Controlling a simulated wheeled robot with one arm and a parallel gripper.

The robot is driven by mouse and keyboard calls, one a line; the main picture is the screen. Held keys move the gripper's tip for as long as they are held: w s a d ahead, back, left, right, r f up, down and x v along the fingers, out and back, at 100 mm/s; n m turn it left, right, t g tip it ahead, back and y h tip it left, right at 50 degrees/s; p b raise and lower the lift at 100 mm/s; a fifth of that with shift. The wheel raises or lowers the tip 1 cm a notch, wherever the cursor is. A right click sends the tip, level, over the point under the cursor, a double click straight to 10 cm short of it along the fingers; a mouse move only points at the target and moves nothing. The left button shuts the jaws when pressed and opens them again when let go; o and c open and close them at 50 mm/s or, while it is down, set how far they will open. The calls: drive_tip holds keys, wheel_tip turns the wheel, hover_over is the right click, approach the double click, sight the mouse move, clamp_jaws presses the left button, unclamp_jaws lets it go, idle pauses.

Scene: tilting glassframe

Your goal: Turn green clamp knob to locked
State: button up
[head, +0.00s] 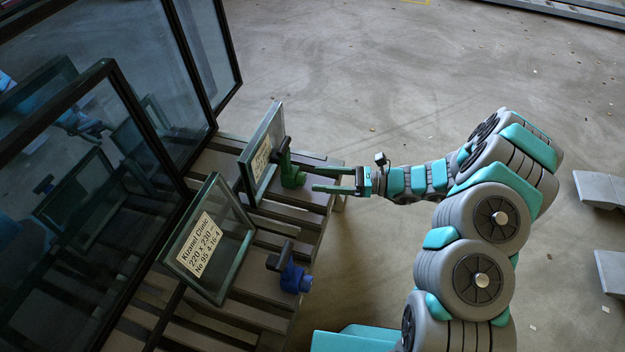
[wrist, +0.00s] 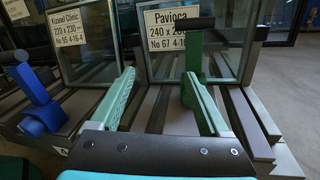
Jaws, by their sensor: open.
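The green clamp knob (head: 292,174) stands on the slatted rack at the foot of the rear small glass pane. In the wrist view the green clamp (wrist: 194,52) rises upright, with a black bar (wrist: 232,34) lying crosswise at its top in front of the pane. My gripper (head: 307,176) is open and level, pointing left at the clamp from close by. In the wrist view my gripper (wrist: 158,76) has nothing between its fingers. The clamp shows beyond the right finger, which hides its lower part. I cannot tell whether they touch.
A blue clamp (head: 294,277) stands by the nearer pane labelled Kizanel Clinic (head: 216,228); it also shows in the wrist view (wrist: 38,104). The Pavioca label (wrist: 180,26) is on the pane behind the green clamp. Large dark-framed panes (head: 92,150) stand left. Open floor (head: 340,80) lies behind.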

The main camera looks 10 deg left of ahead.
drive_tip(key=s+r+n+g+h, duration=0.55)
drive_tip(key=s+r+n, duration=0.55)
drive_tip(key=s+r, duration=0.25)
drive_tip(key=s+d+r+n+t+h, duration=0.3)
drive_tip(key=s+d+n+h, duration=0.55)
drive_tip(key=s+d, duration=0.65)
drive_tip(key=w+a+f+m+g+y, duration=0.2)
drive_tip(key=w+a+f+m+y, duration=0.35)
drive_tip(key=w+a, duration=0.4)
drive_tip(key=m+t+y+b, duration=0.2)
drive_tip(key=m+t+y, duration=0.6)
drive_tip(key=m, duration=0.4)
approach(305, 179)
drive_tip(key=shift+g+y, duration=0.35)
drive_tip(key=shift+g, duration=0.2)
drive_tip(key=shift+w+a+f, duration=0.1)
drive_tip(key=shift+w+a, duration=0.1)
drive_tip(key=shift+a, duration=1.2)
drive_tip(key=shift+w+a+f, duration=0.1)
drive_tip(key=shift+w+a, duration=0.15)
drive_tip(key=shift+a, duration=1.2)
drive_tip(key=shift+w+a, duration=0.2)
drive_tip(key=shift+a, duration=1.2)
